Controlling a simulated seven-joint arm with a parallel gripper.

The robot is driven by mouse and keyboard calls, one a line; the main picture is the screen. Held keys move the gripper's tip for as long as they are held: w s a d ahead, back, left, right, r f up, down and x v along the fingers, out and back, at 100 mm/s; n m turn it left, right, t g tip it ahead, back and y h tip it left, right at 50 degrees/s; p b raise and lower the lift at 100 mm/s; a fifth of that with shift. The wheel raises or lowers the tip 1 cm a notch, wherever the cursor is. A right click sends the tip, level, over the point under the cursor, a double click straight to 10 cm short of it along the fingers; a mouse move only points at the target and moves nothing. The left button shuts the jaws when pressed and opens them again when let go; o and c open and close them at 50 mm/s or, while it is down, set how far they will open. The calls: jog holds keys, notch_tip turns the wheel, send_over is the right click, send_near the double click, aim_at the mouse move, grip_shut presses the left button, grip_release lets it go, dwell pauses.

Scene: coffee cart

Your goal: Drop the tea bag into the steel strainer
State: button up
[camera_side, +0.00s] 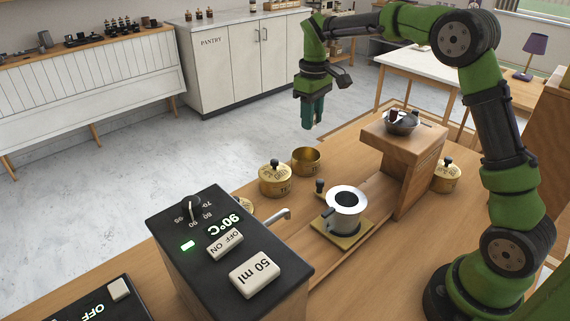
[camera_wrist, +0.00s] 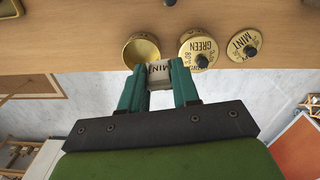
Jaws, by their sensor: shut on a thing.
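My gripper (camera_side: 313,108) is raised in the air behind the brass canisters, fingers pointing down. In the wrist view my gripper (camera_wrist: 159,84) is shut on a pale tea bag (camera_wrist: 159,70) with a tag reading MINT; in the side view the bag can hardly be made out. A round vessel with a pale rim and dark inside, seemingly the steel strainer on a cup (camera_side: 346,197), stands on a gold square plate (camera_side: 357,233). It is to the right of and nearer than my gripper, well apart from it.
An open brass canister (camera_side: 306,161) stands beside a lidded one (camera_side: 275,179). The wrist view shows a MINT lid (camera_wrist: 243,47). A wooden stand (camera_side: 407,150) carries a grey bowl (camera_side: 401,124). A black dispenser (camera_side: 225,262) with a spout stands at front left. Another lidded canister (camera_side: 446,177) is at right.

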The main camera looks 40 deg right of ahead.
jog(key=s+a+r+n, duration=0.15)
jog(key=s+a, duration=0.25)
jog(key=s, duration=0.5)
jog(key=n, duration=0.3)
send_near(341, 210)
jog(key=w+d+f, duration=0.1)
jog(key=d+f, duration=0.1)
jog(key=d, duration=0.2)
jog(key=shift+w+a+f, duration=0.1)
jog(key=shift+f, duration=0.85)
jog(key=shift+w+a+f, duration=0.1)
jog(key=shift+f, duration=0.8)
jog(key=o, duration=1.1)
jog(key=shift+c, duration=0.2)
